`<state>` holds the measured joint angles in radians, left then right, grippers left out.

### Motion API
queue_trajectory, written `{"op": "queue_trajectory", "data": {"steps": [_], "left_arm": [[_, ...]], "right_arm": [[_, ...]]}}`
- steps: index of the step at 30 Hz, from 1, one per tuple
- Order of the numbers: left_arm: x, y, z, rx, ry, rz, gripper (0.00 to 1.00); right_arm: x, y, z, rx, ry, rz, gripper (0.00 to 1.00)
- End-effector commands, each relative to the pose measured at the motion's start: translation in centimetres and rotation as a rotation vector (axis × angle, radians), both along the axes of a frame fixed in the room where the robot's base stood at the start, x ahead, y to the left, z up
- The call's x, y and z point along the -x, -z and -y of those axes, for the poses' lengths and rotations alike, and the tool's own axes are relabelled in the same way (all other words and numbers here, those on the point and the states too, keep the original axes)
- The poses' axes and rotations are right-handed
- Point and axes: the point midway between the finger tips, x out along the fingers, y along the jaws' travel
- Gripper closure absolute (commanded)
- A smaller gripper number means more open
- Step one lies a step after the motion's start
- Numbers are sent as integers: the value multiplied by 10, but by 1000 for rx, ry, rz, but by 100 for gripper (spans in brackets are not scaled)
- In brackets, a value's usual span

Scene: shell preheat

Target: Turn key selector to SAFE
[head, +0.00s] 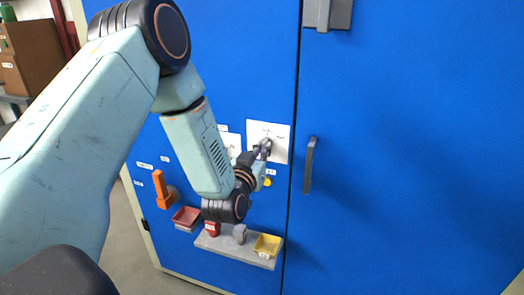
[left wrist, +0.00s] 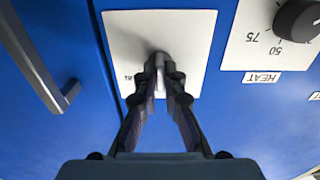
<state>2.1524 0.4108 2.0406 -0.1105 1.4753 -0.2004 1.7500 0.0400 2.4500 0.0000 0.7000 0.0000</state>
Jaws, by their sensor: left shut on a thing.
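The key selector's white plate (head: 277,130) is on the blue cabinet front, left of the door seam. It fills the upper middle of the left wrist view (left wrist: 195,30). My left gripper (head: 264,148) reaches it from the left. In the left wrist view its two dark fingers (left wrist: 160,70) are shut on the grey key (left wrist: 159,88), one finger on each side. The fingers hide most of the key and the selector's centre, so I cannot read its position. My right gripper is in neither view.
A door handle (head: 310,165) stands out just right of the plate. A HEAT dial (left wrist: 300,20) is beside the plate. Below are an orange lever (head: 161,188), a red bin (head: 187,216) and a grey shelf (head: 228,247) with a yellow bin (head: 267,244).

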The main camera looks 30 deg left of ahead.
Motion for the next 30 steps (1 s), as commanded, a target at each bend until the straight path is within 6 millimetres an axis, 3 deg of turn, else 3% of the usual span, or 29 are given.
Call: {"op": "queue_trajectory", "data": {"steps": [11, 12, 19, 30], "left_arm": [[1, 2, 0, 7, 0, -5, 100], [1, 2, 0, 7, 0, -6, 89], [0, 1, 0, 5, 1, -3, 70], [4, 1, 1, 4, 1, -1, 69]], "right_arm": [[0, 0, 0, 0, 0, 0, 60], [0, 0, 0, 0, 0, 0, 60], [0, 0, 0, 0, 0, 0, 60], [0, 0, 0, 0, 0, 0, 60]]}}
